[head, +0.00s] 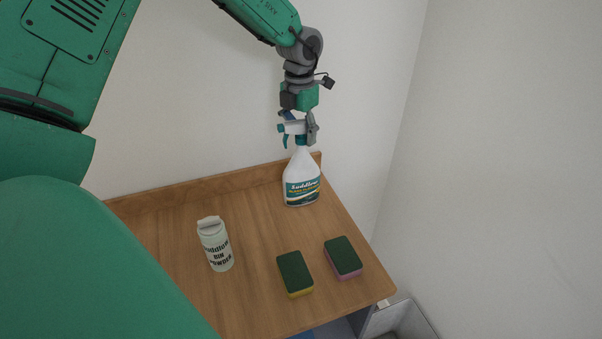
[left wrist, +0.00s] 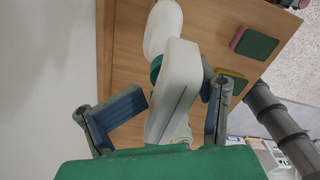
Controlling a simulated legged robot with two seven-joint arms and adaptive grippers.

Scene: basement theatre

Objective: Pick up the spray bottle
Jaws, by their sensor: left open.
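The spray bottle (head: 302,181) is white with a teal collar and a dark label. It stands upright at the back right corner of the wooden table, near the raised back edge. My left gripper (head: 299,129) comes down from above and is around the spray head at the top of the bottle. In the left wrist view the white spray head (left wrist: 175,88) lies between the two open fingers (left wrist: 172,112), with a gap on the left finger's side. Whether the right finger touches it, I cannot tell. My right gripper is not in view.
A white bin powder can (head: 215,244) stands left of the bottle on the wooden table (head: 255,235). Two green-topped sponges, one yellow (head: 295,273) and one pink (head: 343,258), lie in front of it. A bare wall rises behind, another at the right.

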